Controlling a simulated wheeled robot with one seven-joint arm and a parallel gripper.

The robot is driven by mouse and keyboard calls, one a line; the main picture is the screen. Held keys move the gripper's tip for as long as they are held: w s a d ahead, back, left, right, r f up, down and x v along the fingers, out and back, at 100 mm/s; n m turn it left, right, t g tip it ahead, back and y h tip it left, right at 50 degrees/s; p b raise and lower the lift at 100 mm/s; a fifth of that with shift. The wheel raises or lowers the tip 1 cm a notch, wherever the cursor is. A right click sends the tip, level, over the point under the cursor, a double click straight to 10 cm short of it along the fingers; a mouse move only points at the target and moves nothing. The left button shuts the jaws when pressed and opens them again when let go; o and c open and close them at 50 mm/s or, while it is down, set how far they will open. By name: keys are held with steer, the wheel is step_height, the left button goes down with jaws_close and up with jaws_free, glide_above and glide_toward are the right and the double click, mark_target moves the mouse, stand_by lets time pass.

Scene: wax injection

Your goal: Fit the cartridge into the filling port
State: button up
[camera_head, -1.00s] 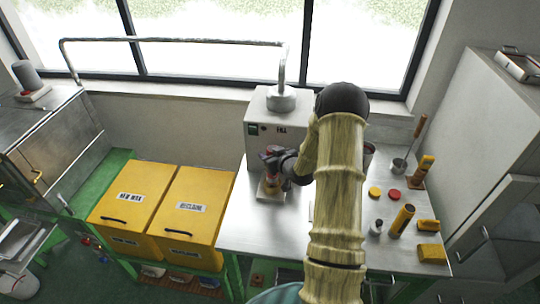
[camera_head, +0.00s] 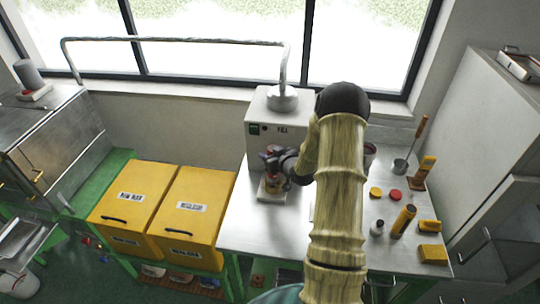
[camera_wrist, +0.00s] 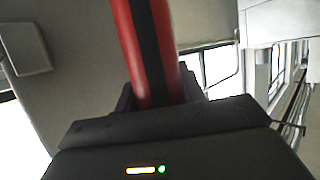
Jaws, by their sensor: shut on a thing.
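My gripper (camera_head: 285,170) is at the front of the grey filling machine (camera_head: 258,142), which is marked FILL. In the wrist view it is shut on a red cylinder with a dark stripe, the cartridge (camera_wrist: 150,50). In the head view the cartridge shows only as a small reddish and amber shape (camera_head: 273,184) at the gripper, above a pale plate (camera_head: 271,197) at the machine's foot. The filling port is hidden or too small to make out. I cannot tell whether the cartridge touches the plate or the machine.
My arm covers the middle of the steel table (camera_head: 240,235). To its right stand a small bottle (camera_head: 376,228), an amber cylinder (camera_head: 403,220), yellow blocks (camera_head: 431,253), a yellow disc (camera_head: 375,193) and a red disc (camera_head: 395,196). Two yellow bins (camera_head: 190,208) stand left. A pipe (camera_head: 180,41) arches above.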

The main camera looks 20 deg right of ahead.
steer(key=shift+f+b, duration=0.6)
steer(key=shift+f, duration=0.05)
steer(key=shift+r, duration=0.4)
steer(key=shift+b, duration=0.5)
stand_by(1.9)
steer(key=shift+d+f+b, duration=0.1)
steer(key=shift+f+b, duration=1.75)
steer(key=shift+f, duration=0.3)
steer(key=o, duration=1.2)
steer(key=shift+c, duration=0.2)
steer(key=b+v, duration=0.3)
steer(key=v, duration=1.4)
steer(key=shift+s, duration=0.25)
steer(key=shift+r, duration=0.1)
